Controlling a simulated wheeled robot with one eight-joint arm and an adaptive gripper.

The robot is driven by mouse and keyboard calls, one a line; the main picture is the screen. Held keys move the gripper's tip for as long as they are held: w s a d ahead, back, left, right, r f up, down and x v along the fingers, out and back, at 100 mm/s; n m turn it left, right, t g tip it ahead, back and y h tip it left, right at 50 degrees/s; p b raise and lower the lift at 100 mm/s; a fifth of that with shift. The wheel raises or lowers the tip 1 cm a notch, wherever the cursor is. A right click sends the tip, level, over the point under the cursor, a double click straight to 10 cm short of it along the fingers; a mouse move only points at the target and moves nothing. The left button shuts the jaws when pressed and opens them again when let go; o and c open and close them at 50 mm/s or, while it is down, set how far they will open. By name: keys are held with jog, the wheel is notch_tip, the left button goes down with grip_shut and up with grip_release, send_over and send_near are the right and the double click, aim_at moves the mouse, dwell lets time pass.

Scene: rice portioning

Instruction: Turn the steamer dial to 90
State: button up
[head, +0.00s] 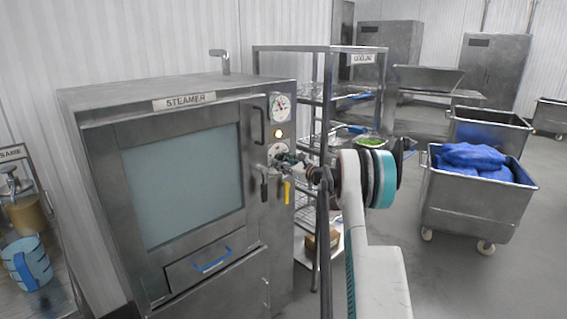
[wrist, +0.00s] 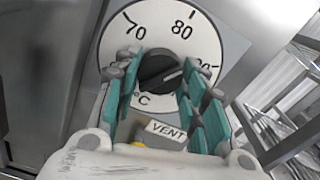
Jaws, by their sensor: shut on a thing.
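The steamer (head: 100,165) stands at the left in the head view, its door shut. Its dial (head: 275,150) sits on the right-hand panel, partly hidden by my gripper (head: 288,160). In the wrist view the white dial face (wrist: 155,22) shows 70, 80 and a partly covered 90 at the right. My gripper (wrist: 160,72) is shut on the black knob (wrist: 158,66), with teal fingers on both sides of it. The knob's pale pointer mark points right and slightly up, toward the 90.
A pressure gauge (head: 280,107) and lit lamp (head: 279,133) are above the dial. A yellow handle (head: 287,191) hangs below, and a VENT label (wrist: 166,130) is under the dial. A wire rack (head: 318,50) stands close at the right. A cart (head: 470,210) holds blue bags.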

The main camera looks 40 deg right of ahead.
jog(key=m, duration=0.4)
jog(key=shift+f+m, duration=0.15)
jog(key=shift+m, duration=0.25)
jog(key=shift+a+m, duration=0.1)
jog(key=shift+m, duration=0.2)
jog(key=o, duration=1.1)
jog(key=shift+c, duration=0.2)
jog(key=shift+s, duration=0.15)
jog(key=s+d, duration=0.1)
jog(key=s, duration=1)
jog(key=shift+s, duration=0.4)
